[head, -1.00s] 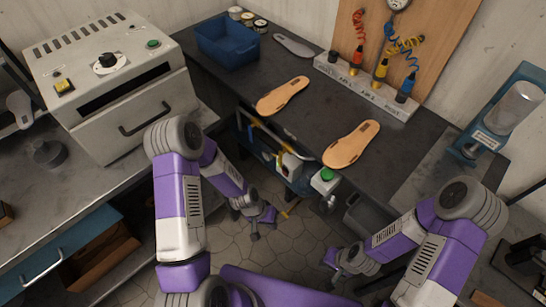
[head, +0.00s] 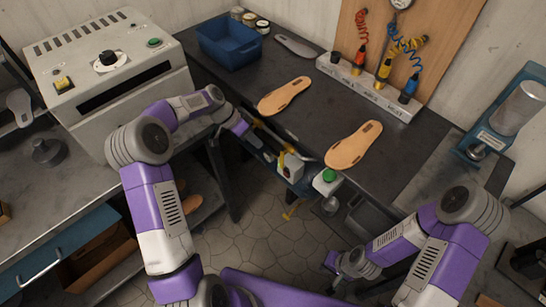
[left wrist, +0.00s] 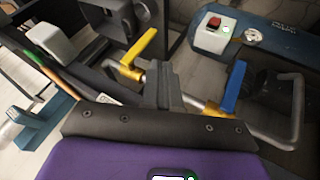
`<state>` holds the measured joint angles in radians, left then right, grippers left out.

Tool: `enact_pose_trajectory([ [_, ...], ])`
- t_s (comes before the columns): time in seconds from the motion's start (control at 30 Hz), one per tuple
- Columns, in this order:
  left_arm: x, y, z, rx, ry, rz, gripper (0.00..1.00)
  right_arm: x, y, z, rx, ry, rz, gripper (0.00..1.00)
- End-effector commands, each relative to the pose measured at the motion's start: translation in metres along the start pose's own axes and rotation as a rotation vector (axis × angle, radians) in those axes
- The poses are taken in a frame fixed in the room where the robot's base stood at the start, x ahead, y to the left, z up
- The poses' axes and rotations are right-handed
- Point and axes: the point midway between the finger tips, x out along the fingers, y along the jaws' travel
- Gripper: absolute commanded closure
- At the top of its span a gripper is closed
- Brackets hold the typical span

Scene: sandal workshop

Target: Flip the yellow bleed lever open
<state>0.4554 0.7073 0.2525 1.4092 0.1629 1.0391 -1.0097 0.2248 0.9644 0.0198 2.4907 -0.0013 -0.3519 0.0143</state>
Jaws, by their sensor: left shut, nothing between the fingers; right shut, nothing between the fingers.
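The yellow lever (left wrist: 139,48) shows in the left wrist view, slanting up from a pipe fitting, just left of my fingertips. A blue lever (left wrist: 235,86) stands on the same pipe, to the right. My left gripper (left wrist: 160,76) is shut and empty between the two levers; I cannot tell if it touches the yellow one. My right gripper (head: 342,266) is shut and empty, low at the right.
The dark bench (head: 300,117) bears two tan soles (head: 354,145), a blue bin (head: 228,43) and an air manifold (head: 367,86). A box with a green button (head: 327,181) is at its front edge. A white oven (head: 108,75) stands left. The tiled floor (head: 250,240) is open.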

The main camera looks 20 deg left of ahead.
Motion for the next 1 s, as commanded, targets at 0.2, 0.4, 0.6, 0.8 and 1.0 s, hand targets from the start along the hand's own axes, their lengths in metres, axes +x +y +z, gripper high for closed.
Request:
enact_pose_trajectory([
  [0.2,0.001,0.0,0.0,-0.002,0.0,0.0,1.0,0.0,0.0,0.0,0.0,0.0,0.0,1.0],
  [0.4,0.02,0.0,0.001,-0.003,-0.002,0.003,1.0,0.006,0.002,0.0,0.0,0.0,0.0,1.0],
  [0.6,0.058,0.0,0.002,-0.004,-0.002,0.003,1.0,0.016,0.006,-0.001,0.0,0.0,0.0,1.0],
  [0.8,0.088,0.0,0.002,-0.004,-0.002,0.002,1.0,0.023,0.009,-0.001,0.0,0.0,0.0,1.0],
  [1.0,0.101,0.0,0.001,-0.004,-0.001,0.0,1.0,0.025,0.009,-0.001,0.0,0.0,0.0,1.0],
])
